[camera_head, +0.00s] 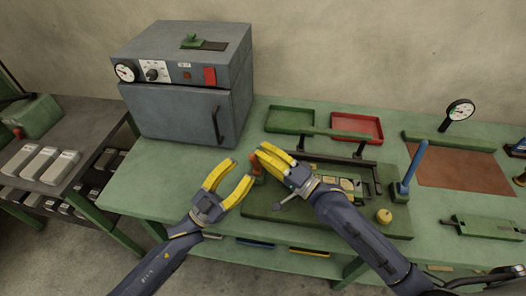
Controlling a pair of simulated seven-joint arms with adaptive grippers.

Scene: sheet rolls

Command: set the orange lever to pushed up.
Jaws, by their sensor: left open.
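An orange piece (256,163), which looks like the lever, shows at the left end of the green fixture (262,209) on the bench. It is small and partly hidden by my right gripper, so its position is hard to tell. My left gripper (242,172) has its yellow fingers spread and empty, just left of and below the orange piece. My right gripper (261,152) reaches in from the right, its yellow fingers close together at the orange piece. I cannot tell whether they touch it or hold it.
A grey oven-like box (175,115) stands at the back left. Green (290,120) and red (356,125) trays lie behind the fixture. Bare bench (160,180) shows at left.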

